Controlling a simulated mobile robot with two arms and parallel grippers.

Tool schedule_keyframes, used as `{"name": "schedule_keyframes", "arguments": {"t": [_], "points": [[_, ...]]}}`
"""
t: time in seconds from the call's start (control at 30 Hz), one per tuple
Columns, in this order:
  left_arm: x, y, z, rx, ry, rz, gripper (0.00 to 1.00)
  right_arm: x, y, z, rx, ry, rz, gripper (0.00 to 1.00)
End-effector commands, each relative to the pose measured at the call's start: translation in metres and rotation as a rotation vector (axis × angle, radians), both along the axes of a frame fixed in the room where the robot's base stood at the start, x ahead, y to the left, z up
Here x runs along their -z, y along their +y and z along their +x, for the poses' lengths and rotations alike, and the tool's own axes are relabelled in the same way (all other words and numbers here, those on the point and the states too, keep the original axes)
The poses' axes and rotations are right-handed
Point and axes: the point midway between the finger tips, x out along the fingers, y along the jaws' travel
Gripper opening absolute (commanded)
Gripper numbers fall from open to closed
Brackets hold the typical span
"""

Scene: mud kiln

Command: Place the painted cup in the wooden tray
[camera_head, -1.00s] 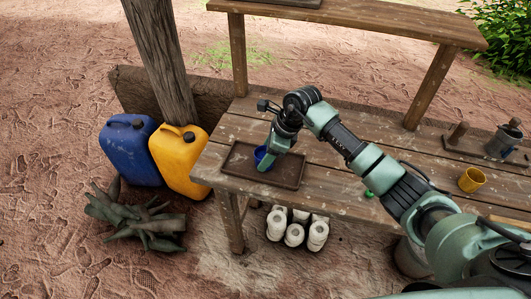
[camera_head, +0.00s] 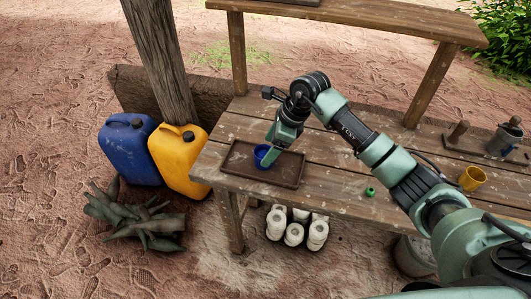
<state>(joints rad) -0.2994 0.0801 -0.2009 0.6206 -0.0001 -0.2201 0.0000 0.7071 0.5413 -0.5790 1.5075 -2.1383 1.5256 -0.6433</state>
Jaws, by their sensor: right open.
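The painted cup (camera_head: 262,157), dark blue, stands inside the wooden tray (camera_head: 237,164) on the left end of the bench. Its right side is partly hidden by my right gripper (camera_head: 271,154). My right gripper is open and comes down at the cup from above and behind, with its fingers close to the cup's rim. I cannot tell whether a finger still touches the cup. The tray is flat, dark brown and rectangular, with a low rim. My left gripper is not in view.
On the wooden bench (camera_head: 330,177) are a small green object (camera_head: 370,191), a yellow cup (camera_head: 472,179) and a grey metal pot (camera_head: 504,140). A raised shelf (camera_head: 370,21) runs behind. Blue (camera_head: 128,150) and yellow (camera_head: 179,160) jerrycans stand left of the bench.

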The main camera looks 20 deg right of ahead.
Motion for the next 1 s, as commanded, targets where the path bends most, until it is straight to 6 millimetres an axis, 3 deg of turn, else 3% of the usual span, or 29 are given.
{"name": "schedule_keyframes", "arguments": {"t": [0.2, 0.4, 1.0], "points": [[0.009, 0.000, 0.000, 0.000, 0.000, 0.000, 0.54, -0.044, -0.017, -0.008, 0.001, -0.006, -0.002, 0.75], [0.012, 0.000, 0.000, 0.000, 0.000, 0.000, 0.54, -0.070, -0.026, -0.014, 0.002, -0.001, -0.001, 0.75], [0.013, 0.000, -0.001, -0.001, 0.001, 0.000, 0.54, -0.077, -0.028, -0.016, 0.001, 0.000, 0.001, 0.75]]}}
